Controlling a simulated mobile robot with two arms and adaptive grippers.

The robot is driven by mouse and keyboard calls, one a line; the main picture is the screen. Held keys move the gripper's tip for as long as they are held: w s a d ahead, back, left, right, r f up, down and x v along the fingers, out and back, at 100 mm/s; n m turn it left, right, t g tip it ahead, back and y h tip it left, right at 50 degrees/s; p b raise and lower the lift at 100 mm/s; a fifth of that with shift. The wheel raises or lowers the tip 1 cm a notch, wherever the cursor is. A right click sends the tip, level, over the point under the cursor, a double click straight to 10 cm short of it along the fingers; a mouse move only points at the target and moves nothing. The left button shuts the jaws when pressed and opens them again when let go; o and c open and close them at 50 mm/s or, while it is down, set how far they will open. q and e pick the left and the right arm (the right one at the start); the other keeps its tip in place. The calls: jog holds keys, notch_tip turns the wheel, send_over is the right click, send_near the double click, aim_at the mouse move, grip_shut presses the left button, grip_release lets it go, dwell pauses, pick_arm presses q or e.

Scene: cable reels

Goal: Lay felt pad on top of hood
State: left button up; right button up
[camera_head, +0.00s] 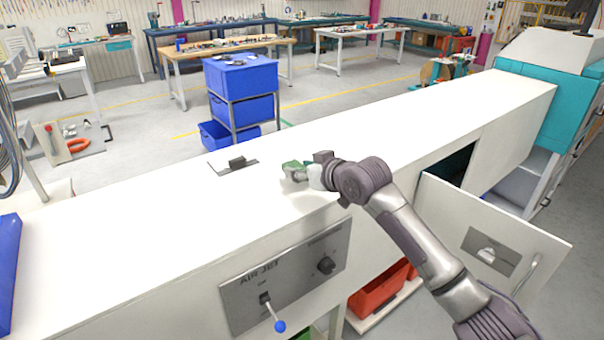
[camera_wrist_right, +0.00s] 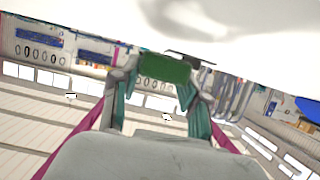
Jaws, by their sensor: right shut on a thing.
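The hood appears to be the long white cover (camera_head: 150,245) with a flat top that runs across the head view. My right gripper (camera_head: 293,170) is over the hood's top, near its middle, shut on a small green felt pad (camera_head: 291,164). The pad also shows between the fingertips in the right wrist view (camera_wrist_right: 165,69), with the white surface close by. I cannot tell whether the pad touches the hood. The fingers partly hide the pad. My left gripper is not in view.
A dark latch on a plate (camera_head: 236,163) sits on the hood left of my right gripper. An AIR JET panel (camera_head: 285,278) with a blue-tipped lever is on the front. An open white door (camera_head: 490,240) hangs at right. Blue bins (camera_head: 243,78) stand behind. The top is otherwise largely clear.

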notch_tip(320, 180, down, 2)
jog(key=shift+d+f+p, duration=0.1)
jog(key=shift+d+p, duration=0.05)
jog(key=shift+p, duration=0.3)
jog(key=shift+f, duration=0.25)
jog(key=o, duration=0.8)
jog(key=shift+f, duration=0.1)
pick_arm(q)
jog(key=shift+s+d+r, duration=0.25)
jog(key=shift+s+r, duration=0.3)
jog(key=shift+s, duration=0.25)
